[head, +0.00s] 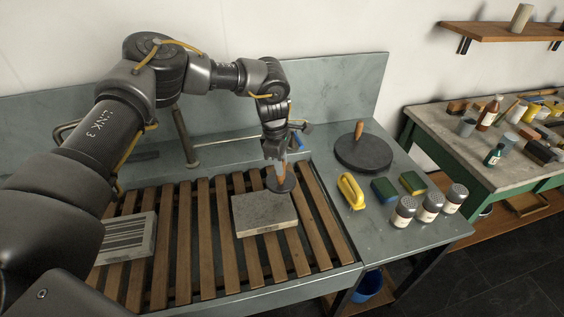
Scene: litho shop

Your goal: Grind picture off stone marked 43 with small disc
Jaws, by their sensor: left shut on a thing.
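My left gripper (275,150) is shut on the upright wooden handle of a small dark disc (281,184). The disc shows at the far right corner of a grey stone slab (265,214); I cannot tell whether it touches the stone or hangs just above it. This stone lies on the wooden slats, and its top looks plain grey. A second stone (128,238) with dark stripes on top lies on the slats to the left, partly behind my arm. No number is readable on either stone. My right gripper is not in view.
A larger dark disc (362,154) with a wooden handle stands on the grey bench right of the slatted sink (200,215). Near it are a yellow-handled tool (351,191), two sponges (384,190) and several shakers (403,211). A cluttered table (445,135) stands farther right.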

